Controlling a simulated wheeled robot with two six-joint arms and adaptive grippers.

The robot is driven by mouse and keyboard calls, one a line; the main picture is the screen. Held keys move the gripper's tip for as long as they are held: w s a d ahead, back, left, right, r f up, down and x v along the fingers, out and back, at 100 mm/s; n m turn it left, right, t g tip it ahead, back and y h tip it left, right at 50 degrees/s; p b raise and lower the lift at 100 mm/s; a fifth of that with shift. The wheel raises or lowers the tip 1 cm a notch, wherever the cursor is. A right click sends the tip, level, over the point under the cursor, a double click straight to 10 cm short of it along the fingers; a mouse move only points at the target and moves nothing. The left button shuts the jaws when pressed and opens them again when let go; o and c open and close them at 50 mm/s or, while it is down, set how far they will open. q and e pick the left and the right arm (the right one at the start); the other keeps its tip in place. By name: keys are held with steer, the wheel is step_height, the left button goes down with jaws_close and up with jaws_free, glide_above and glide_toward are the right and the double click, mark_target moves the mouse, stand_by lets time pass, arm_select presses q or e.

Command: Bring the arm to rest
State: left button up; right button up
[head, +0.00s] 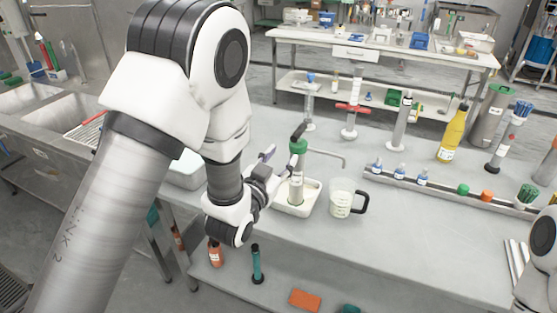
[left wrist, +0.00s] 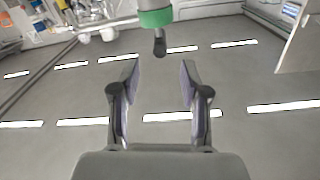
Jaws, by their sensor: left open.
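My left gripper (head: 279,160) is beside the bean grinder (head: 297,180), on its left, at about the height of its green collar. Its fingers are spread. In the left wrist view the gripper (left wrist: 158,82) is open with nothing between its fingers. The grinder is a grey upright cylinder with a green collar and a dark handle on top. It stands in a white tray (head: 311,192) on the grey bench. Its green collar (left wrist: 156,18) and a dark end show beyond the fingertips in the left wrist view. My right gripper is not in view.
A rail (head: 447,191) with small bottles and caps lies further right. A yellow bottle (head: 453,134) stands behind it.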

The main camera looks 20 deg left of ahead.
arm_select(q)
steer(key=shift+s, duration=0.4)
steer(key=s+a+f+n+g, duration=0.1)
steer(key=s+f+g, duration=0.3)
steer(key=f, duration=0.5)
steer(key=s+a+f+g+y, duration=0.1)
steer(key=s+f+g, duration=0.1)
steer(key=s+f, duration=0.6)
steer(key=s+a+f+n+g, duration=0.1)
steer(key=s+f+g, duration=0.2)
steer(key=f, duration=0.8)
steer(key=s+f+g, duration=0.4)
steer(key=s, duration=0.5)
steer(key=s+f+n+g, duration=0.1)
steer(key=s+f+g, duration=0.2)
steer(key=s, duration=0.6)
steer(key=shift+a+f+g, duration=0.35)
steer(key=shift+f+g, duration=0.05)
steer(key=shift+g, duration=0.7)
